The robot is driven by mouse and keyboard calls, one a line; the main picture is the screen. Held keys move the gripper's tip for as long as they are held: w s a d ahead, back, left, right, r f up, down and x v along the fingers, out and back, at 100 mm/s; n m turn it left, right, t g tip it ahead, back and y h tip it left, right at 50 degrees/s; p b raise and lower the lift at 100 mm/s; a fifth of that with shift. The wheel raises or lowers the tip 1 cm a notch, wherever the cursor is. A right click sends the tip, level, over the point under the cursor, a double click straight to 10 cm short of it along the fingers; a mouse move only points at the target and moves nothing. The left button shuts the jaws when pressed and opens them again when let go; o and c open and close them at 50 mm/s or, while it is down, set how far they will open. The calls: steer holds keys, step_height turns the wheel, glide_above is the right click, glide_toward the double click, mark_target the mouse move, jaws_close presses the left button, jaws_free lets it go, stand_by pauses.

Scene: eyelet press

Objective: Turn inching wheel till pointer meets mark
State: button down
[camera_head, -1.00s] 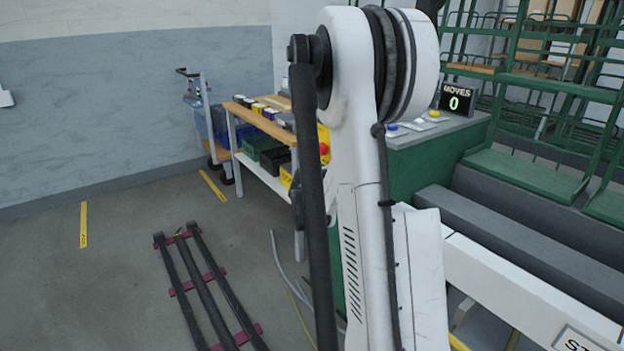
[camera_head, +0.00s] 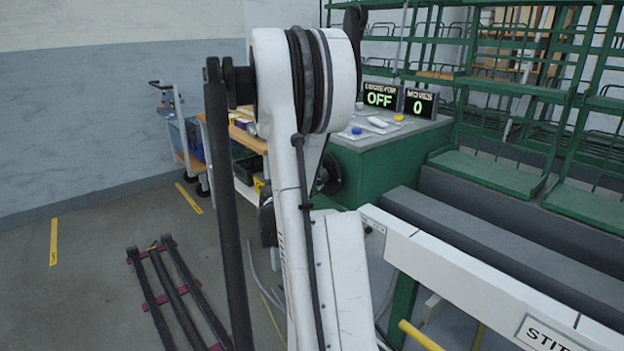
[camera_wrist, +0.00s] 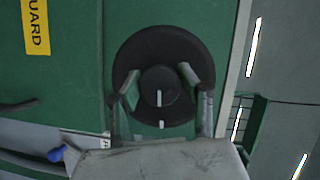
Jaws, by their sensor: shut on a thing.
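The dark inching wheel (camera_wrist: 160,45) is on a green machine face in the wrist view, with a round dark knob (camera_wrist: 152,82) at its middle. A white pointer line (camera_wrist: 159,97) is on the knob. My gripper (camera_wrist: 158,78) is shut on the knob, one finger at each side. In the head view, part of the wheel (camera_head: 331,174) shows beside my white arm, which hides my gripper.
A white rail (camera_head: 470,275) runs along the right. Green racks (camera_head: 490,175) stand behind. A trolley (camera_head: 178,140) and dark bars on the floor (camera_head: 170,285) are at left.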

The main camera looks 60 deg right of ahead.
steer(key=c, duration=1.1)
jaws_free()
steer(key=shift+a, duration=0.1)
steer(key=a, duration=0.4)
steer(key=a+r, duration=0.1)
steer(key=a, duration=0.6)
steer(key=shift+w+a+r, duration=0.15)
steer(key=shift+w+a, duration=0.25)
